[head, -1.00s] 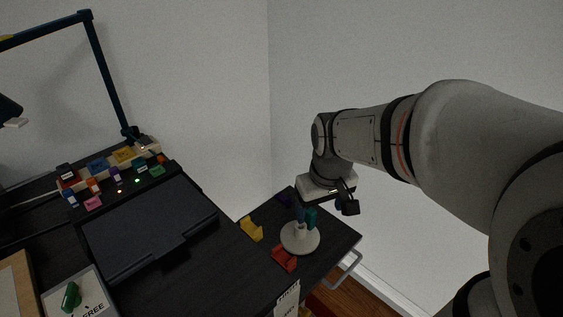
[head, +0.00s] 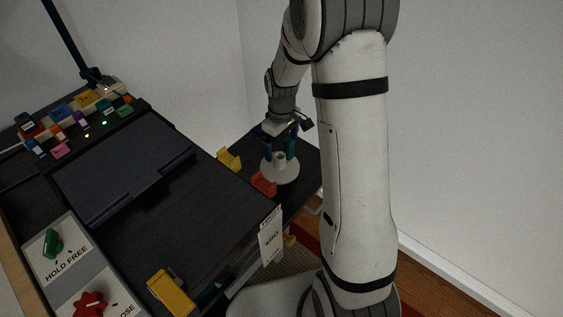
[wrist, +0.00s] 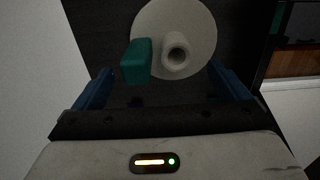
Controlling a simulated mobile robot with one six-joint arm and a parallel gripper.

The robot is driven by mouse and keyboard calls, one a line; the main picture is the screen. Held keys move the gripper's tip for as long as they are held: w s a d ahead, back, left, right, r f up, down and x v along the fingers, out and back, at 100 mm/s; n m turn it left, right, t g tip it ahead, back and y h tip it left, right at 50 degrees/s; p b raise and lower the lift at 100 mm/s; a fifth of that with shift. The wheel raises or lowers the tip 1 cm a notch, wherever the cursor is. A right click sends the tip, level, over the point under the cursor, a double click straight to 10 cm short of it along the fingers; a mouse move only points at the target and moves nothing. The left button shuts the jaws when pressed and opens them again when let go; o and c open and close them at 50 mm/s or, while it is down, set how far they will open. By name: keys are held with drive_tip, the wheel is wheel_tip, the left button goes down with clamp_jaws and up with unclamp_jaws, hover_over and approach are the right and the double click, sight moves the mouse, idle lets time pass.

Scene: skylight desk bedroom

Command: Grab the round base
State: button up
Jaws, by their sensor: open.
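The round base (head: 283,176) is a pale disc with a short hollow post, standing on the dark desk top near its far right corner. In the wrist view the disc (wrist: 196,22) lies beyond my fingertips, with the post opening toward me. My gripper (head: 279,146) is above the base, its jaws open and empty; its blue fingers (wrist: 160,72) are on both sides of the near part of the scene. A teal block (wrist: 136,62) is beside the post on its left in the wrist view, between the fingers' lines. The teal block partly overlaps the disc.
A yellow piece (head: 229,159) and a red piece (head: 264,184) stand close to the base. A dark flat panel (head: 125,172) and a row of coloured blocks lie left. A HOLD FREE panel (head: 68,233) and a hanging paper tag (head: 271,236) are nearer.

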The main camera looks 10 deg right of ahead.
sight(283, 152)
drive_tip(key=f, duration=0.4)
drive_tip(key=shift+s+d+f, duration=0.1)
drive_tip(key=shift+s+d, duration=0.05)
drive_tip(key=shift+s, duration=0.05)
drive_tip(key=shift+c, duration=0.2)
drive_tip(key=c, duration=1.2)
